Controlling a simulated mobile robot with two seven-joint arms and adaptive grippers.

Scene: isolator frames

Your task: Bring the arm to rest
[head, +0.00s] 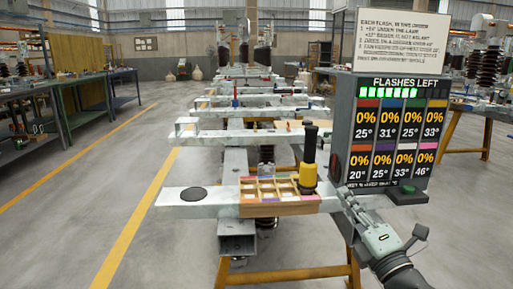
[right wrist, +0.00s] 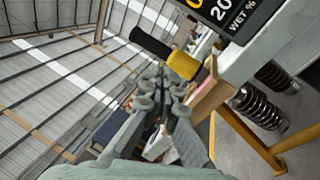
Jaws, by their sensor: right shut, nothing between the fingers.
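My right arm comes in from the lower right in the head view, and its gripper (head: 347,196) is at the right end of the near white beam, below the display panel. In the right wrist view the gripper's fingers (right wrist: 165,95) are close together with nothing between them. A yellow tool with a black grip (head: 308,172) stands upright by the right end of the wooden tray; it also shows in the right wrist view (right wrist: 182,64), apart from the fingers. My left gripper is not in the head view.
The panel (head: 390,130) headed "FLASHES LEFT" stands close above my right arm, with a green button (head: 407,189) at its base. The compartmented wooden tray (head: 279,209) and a black disc (head: 194,194) lie on the beam (head: 222,199). Open floor is on the left.

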